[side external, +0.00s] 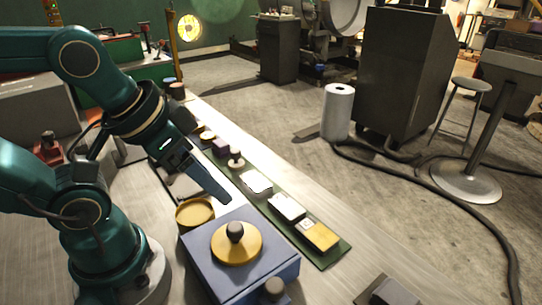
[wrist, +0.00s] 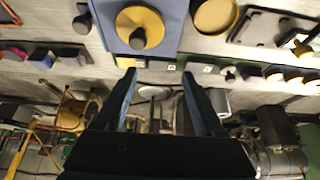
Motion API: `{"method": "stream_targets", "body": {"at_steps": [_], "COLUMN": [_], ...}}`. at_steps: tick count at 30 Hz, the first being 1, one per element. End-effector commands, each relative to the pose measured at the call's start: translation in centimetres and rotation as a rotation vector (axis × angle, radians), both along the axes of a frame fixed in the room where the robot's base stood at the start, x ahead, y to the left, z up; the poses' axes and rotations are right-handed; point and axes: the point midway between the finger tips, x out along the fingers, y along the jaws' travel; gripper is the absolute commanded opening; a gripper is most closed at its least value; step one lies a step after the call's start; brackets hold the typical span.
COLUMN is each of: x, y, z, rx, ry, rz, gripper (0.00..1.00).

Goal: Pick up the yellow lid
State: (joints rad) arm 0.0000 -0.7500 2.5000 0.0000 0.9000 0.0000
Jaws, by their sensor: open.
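The yellow lid (side external: 232,253) is a flat round disc with a dark knob. It lies on top of a blue box (side external: 262,277) at the front of the bench. In the wrist view the lid (wrist: 147,20) is at the top, beyond my fingertips, on the blue box (wrist: 180,38). My gripper (side external: 218,194) is above the bench, up and to the left of the lid in the side view, apart from it. In the wrist view my gripper (wrist: 158,76) has its two fingers spread with nothing between them.
A round yellow dish (side external: 195,212) stands close behind the blue box. A green strip (side external: 335,254) with several small blocks and knobbed pieces runs along the bench. A dark knobbed piece (side external: 391,294) lies at the front right. Bare bench lies right of the strip.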

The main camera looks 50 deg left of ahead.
Motion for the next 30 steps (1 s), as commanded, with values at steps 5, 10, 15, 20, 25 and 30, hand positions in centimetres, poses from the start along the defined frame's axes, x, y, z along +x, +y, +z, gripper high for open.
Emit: {"method": "stream_targets", "body": {"at_steps": [5,10,15,20,25,30], "x": [-0.1,0.3,1.1,1.5,1.6,1.4], "y": [0.0,-0.6,-1.9,-3.0,-3.8,-3.9], "z": [0.2,0.4,-0.4,-1.8,-2.9,-4.1], "rx": [-0.031,-0.099,-0.121,-0.099,-0.072,-0.062], "ry": [0.009,0.12,0.284,0.413,0.477,0.495], "rz": [0.058,0.182,0.266,0.292,0.268,0.257], "gripper": [0.71,0.71,0.71,0.71,0.71,0.71]}}
